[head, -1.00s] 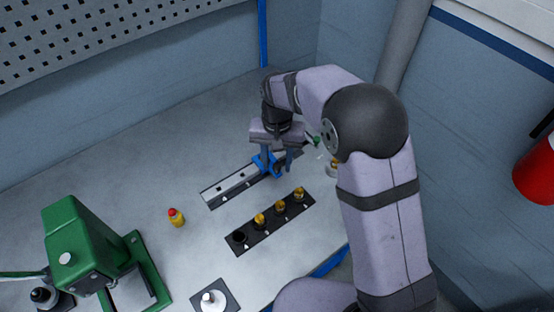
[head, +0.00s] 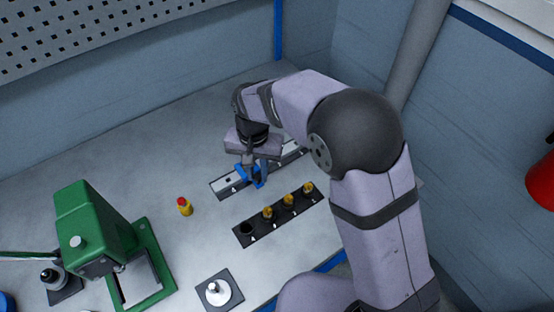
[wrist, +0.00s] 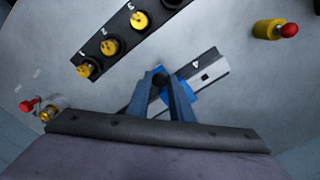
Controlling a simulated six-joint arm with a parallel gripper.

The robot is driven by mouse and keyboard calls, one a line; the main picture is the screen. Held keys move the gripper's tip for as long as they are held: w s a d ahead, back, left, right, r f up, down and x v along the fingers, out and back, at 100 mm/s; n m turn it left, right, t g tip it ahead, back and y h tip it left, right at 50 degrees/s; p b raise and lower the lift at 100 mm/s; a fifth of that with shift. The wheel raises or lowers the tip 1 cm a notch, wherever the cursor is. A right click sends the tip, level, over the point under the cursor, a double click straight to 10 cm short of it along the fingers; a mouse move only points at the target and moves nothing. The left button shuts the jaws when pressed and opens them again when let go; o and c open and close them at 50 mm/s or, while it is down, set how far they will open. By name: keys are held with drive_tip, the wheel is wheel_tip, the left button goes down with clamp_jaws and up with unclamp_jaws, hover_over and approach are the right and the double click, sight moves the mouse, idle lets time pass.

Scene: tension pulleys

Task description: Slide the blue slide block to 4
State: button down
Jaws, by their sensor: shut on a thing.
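The blue slide block (head: 250,177) sits on the dark rail with a light metal strip (head: 224,184), left of the rail's middle in the head view. My gripper (head: 256,173) points down over the rail and is shut on the block. In the wrist view, the gripper fingers (wrist: 160,98) come down onto the rail, and the blue block (wrist: 186,88) shows partly behind them. A white mark (wrist: 195,65) on the rail, which looks like a 4, lies just beyond the block, near the rail's end. The fingers hide part of the block.
A black strip (head: 257,226) with several yellow-topped pieces runs beside the rail.

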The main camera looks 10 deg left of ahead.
drive_tip(key=s+a, duration=0.4)
drive_tip(key=shift+s+a, duration=0.35)
drive_tip(key=c, duration=1.6)
unclamp_jaws()
drive_tip(key=shift+s+a, duration=0.1)
drive_tip(key=shift+a, duration=0.05)
drive_tip(key=shift+r, duration=0.15)
drive_tip(key=shift+r+b, duration=1)
drive_tip(key=shift+r, duration=2.55)
